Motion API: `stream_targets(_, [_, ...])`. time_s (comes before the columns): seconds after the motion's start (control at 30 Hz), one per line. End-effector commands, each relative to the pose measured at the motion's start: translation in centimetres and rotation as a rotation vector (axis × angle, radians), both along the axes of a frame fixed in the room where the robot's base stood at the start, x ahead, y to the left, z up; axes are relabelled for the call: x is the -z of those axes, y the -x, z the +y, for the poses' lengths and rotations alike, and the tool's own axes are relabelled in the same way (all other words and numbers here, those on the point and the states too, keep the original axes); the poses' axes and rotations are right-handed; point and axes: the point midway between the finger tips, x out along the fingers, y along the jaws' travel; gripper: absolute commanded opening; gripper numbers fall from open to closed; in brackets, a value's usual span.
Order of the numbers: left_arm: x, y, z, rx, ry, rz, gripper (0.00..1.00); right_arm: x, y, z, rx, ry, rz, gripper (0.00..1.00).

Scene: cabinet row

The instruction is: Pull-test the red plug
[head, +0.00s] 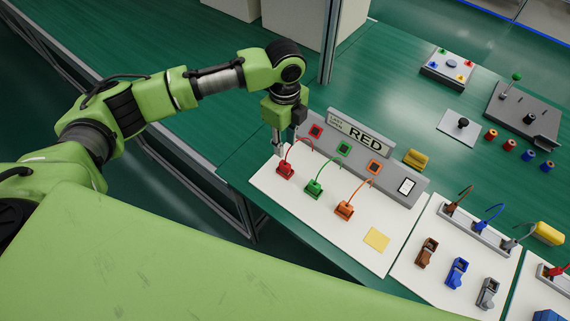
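The red plug (285,171) stands at the left end of the white board (330,237), with a red cable arching from it to the grey panel behind. A green plug (314,188) and an orange plug (344,209) stand to its right, each with its own cable. The panel's sign (363,137) reads RED. My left gripper (280,152) points down right above the red plug, its fingertips close to the plug's top. Whether they touch it, and how far apart they are, I cannot tell. My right gripper is not in view.
A yellow square (376,239) lies on the board's front right. To the right, a second board holds brown (427,252), blue (457,272) and grey (488,293) plugs. A joystick panel (522,112) and small coloured pieces stand behind. The green table at the back left is clear.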

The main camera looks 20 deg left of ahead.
Motion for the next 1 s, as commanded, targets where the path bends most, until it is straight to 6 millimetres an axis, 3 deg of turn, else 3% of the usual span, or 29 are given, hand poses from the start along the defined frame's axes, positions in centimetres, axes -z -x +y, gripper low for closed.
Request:
stream_targets(0.63, [7.2, 0.0, 0.0, -0.001, 0.0, -0.002, 0.26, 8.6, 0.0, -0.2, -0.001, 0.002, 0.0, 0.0])
stream_targets(1.0, [9.5, 0.0, -0.1, -0.001, 0.0, -0.001, 0.26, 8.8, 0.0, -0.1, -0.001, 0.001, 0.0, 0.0])
